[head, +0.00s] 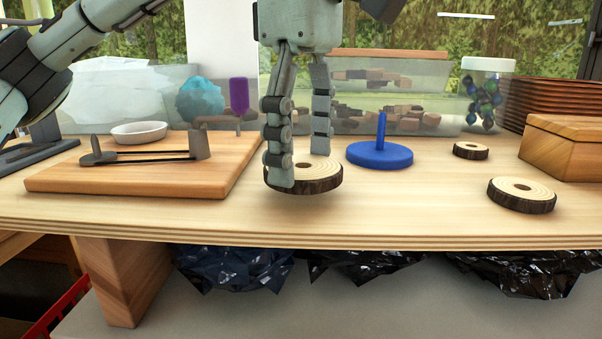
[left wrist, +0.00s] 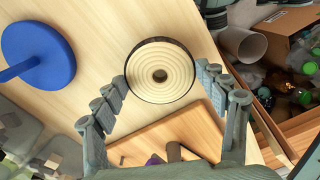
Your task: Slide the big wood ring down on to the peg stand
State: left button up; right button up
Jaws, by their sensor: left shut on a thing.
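The big wood ring (head: 318,184), a bark-edged disc with a pale ringed top and a small dark centre hole, is between the fingers of my left gripper (head: 301,158). The left gripper points down and is shut on the ring's sides. The ring looks level and at or just above the table; the exact gap is hard to tell. The left wrist view shows the ring (left wrist: 160,84) between both fingers. The blue peg stand (head: 380,155), a round base with one upright, bare peg, is to the right of the ring. It also shows in the left wrist view (left wrist: 38,50).
A smaller wood ring (head: 470,150) and a medium one (head: 522,195) lie on the right. A wooden box (head: 563,147) stands at the far right. A wooden board (head: 140,180) with tools lies left. Clear bins (head: 390,92) line the back. The table front is clear.

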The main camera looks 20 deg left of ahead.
pick_arm(q)
notch_tip(320, 180, up, 3)
jog(key=shift+f+p, duration=0.2)
jog(key=shift+p, duration=0.8)
jog(key=shift+r, duration=1)
pick_arm(e)
notch_tip(320, 180, up, 2)
jog(key=shift+r, duration=0.2)
